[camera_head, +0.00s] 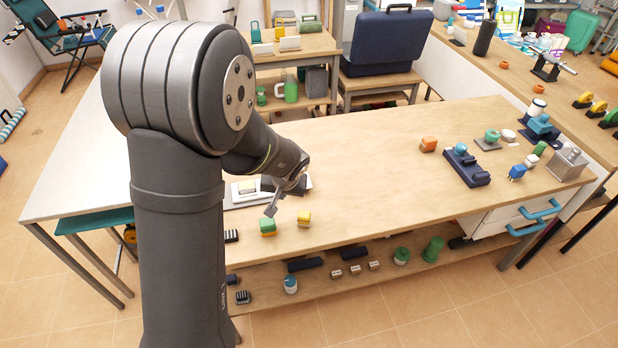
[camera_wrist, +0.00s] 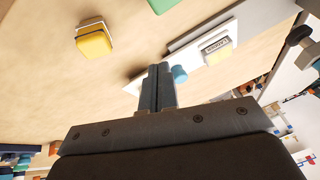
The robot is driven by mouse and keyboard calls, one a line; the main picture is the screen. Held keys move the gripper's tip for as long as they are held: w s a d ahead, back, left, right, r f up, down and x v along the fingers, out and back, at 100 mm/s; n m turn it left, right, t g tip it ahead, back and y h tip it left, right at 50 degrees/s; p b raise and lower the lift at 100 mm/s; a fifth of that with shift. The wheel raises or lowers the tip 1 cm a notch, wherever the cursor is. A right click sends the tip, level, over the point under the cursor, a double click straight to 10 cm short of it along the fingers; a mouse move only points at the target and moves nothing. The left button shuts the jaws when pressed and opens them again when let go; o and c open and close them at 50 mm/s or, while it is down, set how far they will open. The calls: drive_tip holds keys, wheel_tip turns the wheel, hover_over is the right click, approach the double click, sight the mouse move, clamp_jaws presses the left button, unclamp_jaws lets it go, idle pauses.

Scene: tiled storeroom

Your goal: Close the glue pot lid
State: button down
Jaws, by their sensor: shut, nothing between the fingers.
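I cannot tell for sure which thing is the glue pot. A round teal pot-like thing (camera_head: 491,136) stands on a grey base at the back right of the bench, with a pale disc (camera_head: 508,135) beside it. Whether that disc is a lid cannot be told. In the wrist view a small blue cylinder (camera_wrist: 180,74) shows just beyond the fingers, partly hidden.
A pale board (camera_head: 238,202) lies partly behind my arm. A dark blue tool (camera_head: 466,168) stands at right. The middle of the workbench (camera_head: 365,190) is clear.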

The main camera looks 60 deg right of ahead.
drive_tip(key=s+d+r+m+t+h, duration=0.1)
drive_tip(key=s+d+r+m+t, duration=0.15)
drive_tip(key=s+d, duration=0.8)
approach(310, 187)
drive_tip(key=shift+m, duration=0.35)
drive_tip(key=d+f, duration=0.1)
drive_tip(key=f, duration=0.1)
drive_tip(key=w+d+f, duration=0.1)
drive_tip(key=d, duration=0.1)
drive_tip(key=shift+d+f, duration=0.15)
drive_tip(key=shift+f, duration=0.25)
drive_tip(key=w, duration=0.2)
drive_tip(key=shift+w, duration=1.05)
